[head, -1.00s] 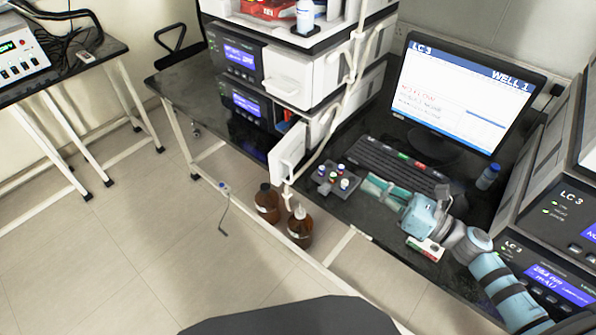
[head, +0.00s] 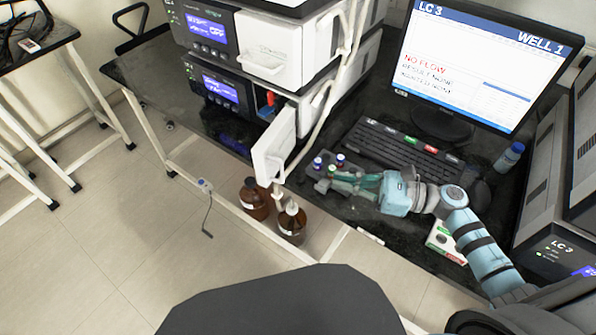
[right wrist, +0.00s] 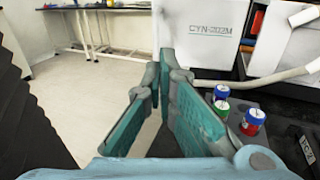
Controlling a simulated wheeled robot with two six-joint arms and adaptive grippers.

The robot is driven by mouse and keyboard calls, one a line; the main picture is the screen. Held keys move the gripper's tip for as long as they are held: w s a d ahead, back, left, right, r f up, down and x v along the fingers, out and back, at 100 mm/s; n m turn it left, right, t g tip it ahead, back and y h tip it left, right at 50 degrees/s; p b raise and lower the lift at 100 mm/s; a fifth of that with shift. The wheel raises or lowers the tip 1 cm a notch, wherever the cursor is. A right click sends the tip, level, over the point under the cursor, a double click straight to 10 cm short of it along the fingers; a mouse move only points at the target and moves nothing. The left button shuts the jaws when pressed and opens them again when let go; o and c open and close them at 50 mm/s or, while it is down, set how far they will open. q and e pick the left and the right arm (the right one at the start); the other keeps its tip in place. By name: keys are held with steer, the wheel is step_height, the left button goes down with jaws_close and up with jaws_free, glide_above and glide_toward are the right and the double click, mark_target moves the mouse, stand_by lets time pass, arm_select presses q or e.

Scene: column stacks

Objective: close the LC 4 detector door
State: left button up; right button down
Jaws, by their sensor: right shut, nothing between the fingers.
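A white door (head: 272,145) stands swung open at the lower unit of the left instrument stack, beside an opening with red and blue parts inside. I cannot read an LC 4 label. In the right wrist view a white panel marked CYN-202M (right wrist: 207,30), beside a similar opening, looks like this door, ahead of the fingers. My right gripper (head: 335,183) is shut and empty. It is over the vial rack, to the right of the door and apart from it. In the right wrist view my right gripper (right wrist: 160,72) points towards the panel. My left gripper is out of view.
A vial rack (head: 318,187) lies under my right gripper. Brown bottles (head: 291,222) stand below the door. White tubing (head: 328,105) runs down close to the door. A keyboard (head: 402,150) and monitor (head: 483,65) are behind my right arm.

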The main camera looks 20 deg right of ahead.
steer(key=p, duration=0.1)
glide_toward(269, 154)
steer(key=a+f, duration=0.1)
steer(key=f, duration=0.1)
steer(key=a+f, duration=0.2)
steer(key=shift+w+a, duration=0.25)
steer(key=shift+w, duration=0.15)
steer(key=shift+p, duration=0.3)
